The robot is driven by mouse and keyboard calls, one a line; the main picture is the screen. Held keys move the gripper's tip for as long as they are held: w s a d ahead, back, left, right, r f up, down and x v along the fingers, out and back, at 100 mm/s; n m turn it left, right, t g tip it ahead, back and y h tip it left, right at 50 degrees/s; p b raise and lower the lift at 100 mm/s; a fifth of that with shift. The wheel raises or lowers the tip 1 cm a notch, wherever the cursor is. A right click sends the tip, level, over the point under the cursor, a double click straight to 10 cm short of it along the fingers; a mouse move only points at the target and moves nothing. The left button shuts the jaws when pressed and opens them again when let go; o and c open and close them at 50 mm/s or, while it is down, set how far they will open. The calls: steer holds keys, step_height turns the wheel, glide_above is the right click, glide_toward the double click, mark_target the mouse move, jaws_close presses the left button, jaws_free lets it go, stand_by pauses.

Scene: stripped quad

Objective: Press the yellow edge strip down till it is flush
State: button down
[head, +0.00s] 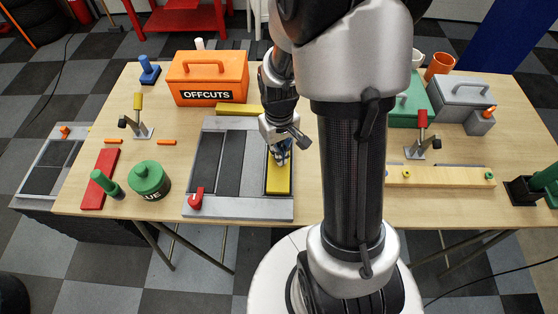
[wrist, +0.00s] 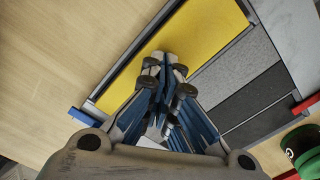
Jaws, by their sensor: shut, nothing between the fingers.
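The yellow edge strip (head: 279,180) lies along the right side of a grey tray-like frame (head: 240,208), beside dark grey panels (head: 230,165). It also shows in the wrist view (wrist: 195,42), running diagonally inside the frame's dark border. My gripper (head: 281,160) is shut and empty, pointing down over the strip. In the wrist view my gripper's closed fingertips (wrist: 166,62) overlap the strip's surface; whether they touch it I cannot tell. The arm and fingers hide part of the strip. Its height against the frame's rim is not clear.
A red toggle (head: 196,198) stands at the frame's front left corner. A second yellow bar (head: 240,109) lies behind the frame, near the orange OFFCUTS box (head: 208,78). A green glue pot (head: 149,178) stands to the left. A blue piece (wrist: 84,117) sits by the frame's border.

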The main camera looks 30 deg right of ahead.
steer(key=shift+f+b, duration=0.5)
steer(key=shift+f, duration=0.3)
stand_by(1.4)
steer(key=shift+r, duration=0.1)
steer(key=shift+r+p, duration=3.3)
steer(key=shift+r, duration=0.65)
steer(key=s+a+r+t, duration=0.1)
steer(key=s+a+r, duration=0.2)
steer(key=r, duration=0.3)
steer(key=s+a+r+t+b, duration=0.1)
steer(key=s+a+r+t, duration=0.1)
steer(key=s+a+r, duration=0.2)
steer(key=s+a+r+t, duration=0.1)
steer(key=s+a+r, duration=0.2)
steer(key=s+r, duration=0.3)
step_height(320, 180, up, 4)
steer(key=shift+s+a+f+n+t+b, duration=0.2)
steer(key=shift+s+a+n+t+b, duration=0.1)
steer(key=shift+a+n+b, duration=0.1)
